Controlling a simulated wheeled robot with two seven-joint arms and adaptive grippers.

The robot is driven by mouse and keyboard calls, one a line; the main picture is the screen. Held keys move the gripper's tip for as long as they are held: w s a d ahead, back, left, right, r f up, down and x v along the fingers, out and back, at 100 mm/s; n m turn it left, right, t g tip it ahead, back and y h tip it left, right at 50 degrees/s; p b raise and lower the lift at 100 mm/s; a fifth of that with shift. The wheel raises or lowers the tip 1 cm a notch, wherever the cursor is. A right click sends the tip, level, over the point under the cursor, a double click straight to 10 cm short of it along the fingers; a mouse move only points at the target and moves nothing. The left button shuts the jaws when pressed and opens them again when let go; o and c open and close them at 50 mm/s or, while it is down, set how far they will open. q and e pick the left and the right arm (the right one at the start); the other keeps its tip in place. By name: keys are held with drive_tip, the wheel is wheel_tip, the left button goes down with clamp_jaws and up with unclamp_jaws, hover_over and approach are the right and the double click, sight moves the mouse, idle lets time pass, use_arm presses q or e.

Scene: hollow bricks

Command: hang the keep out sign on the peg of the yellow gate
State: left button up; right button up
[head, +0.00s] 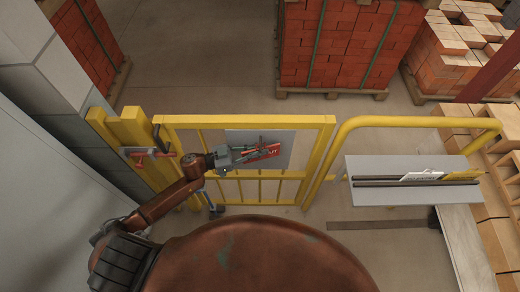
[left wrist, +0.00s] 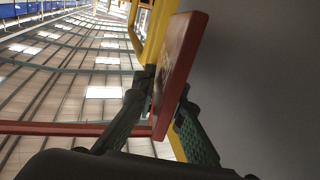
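The keep out sign (head: 266,152) is a flat red plate with pale marks, in front of the grey panel (head: 288,136) on the yellow gate (head: 240,121). My left gripper (head: 247,153) is shut on it. In the left wrist view the two dark fingers (left wrist: 165,118) press on either side of the sign (left wrist: 180,65), which is seen nearly edge-on. A grey surface fills the right of that view, close to the sign. I cannot make out the peg, nor tell whether the sign touches the panel. My right gripper is not in view.
A red handle (head: 150,154) sits at the gate's left post. A yellow rail (head: 410,122) runs to the right, with a grey shelf (head: 400,199) holding a white and a yellow item in its slot. Brick stacks (head: 335,45) stand behind the gate; open floor lies between.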

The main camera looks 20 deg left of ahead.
use_arm(q)
drive_tip(key=o, duration=0.4)
drive_tip(key=shift+c, duration=0.2)
drive_tip(key=shift+a, duration=0.1)
drive_tip(key=shift+s+a, duration=0.2)
drive_tip(key=shift+a, duration=0.1)
drive_tip(key=v, duration=1.1)
drive_tip(key=shift+s+f, duration=0.1)
